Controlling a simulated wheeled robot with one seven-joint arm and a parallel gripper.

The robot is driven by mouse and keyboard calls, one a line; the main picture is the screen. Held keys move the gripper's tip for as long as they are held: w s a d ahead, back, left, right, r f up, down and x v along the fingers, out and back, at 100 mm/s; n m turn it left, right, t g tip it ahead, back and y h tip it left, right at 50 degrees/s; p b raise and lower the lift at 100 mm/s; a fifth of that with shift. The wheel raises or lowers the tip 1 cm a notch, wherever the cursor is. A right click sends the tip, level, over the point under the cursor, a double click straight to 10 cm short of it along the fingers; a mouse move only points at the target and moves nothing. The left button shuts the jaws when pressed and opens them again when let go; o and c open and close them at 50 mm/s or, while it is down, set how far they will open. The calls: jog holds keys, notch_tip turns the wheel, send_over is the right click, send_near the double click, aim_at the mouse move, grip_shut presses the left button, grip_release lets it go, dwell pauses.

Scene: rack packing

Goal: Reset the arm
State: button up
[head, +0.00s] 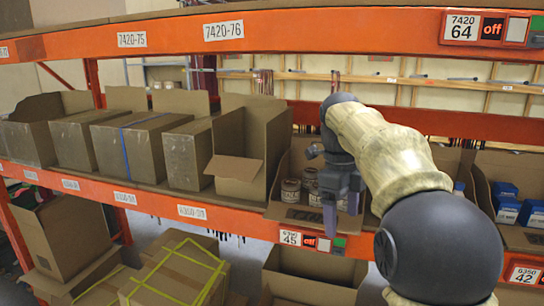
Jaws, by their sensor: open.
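My arm reaches in from the lower right of the head view, bent down at the wrist. My gripper (330,218) hangs pointing down at the front of an open cardboard box on the middle shelf. I see no object held in it. It is open, though its two fingers overlap from this side. Several small cans (291,190) stand in that box (278,213) behind and beside the gripper. My arm hides the box's right part.
An orange shelf beam (170,206) runs below the boxes, another beam (280,32) above. An open empty box (240,165) stands left of the gripper; blue packages (508,205) sit in a box at right. More boxes (190,272) fill the lower level.

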notch_tip(320, 180, down, 15)
jog(key=s+n+t+b, duration=0.1)
jog(key=s+n+b, duration=0.15)
jog(key=n, duration=1.05)
jog(key=s+f+n+t, duration=0.2)
jog(key=s+f+n, duration=1)
jog(key=f+n, duration=0.1)
jog(key=shift+s+d+f+y+b, duration=0.25)
jog(key=shift+d+f+y, duration=0.2)
jog(key=shift+f, duration=0.25)
jog(key=shift+w, duration=0.1)
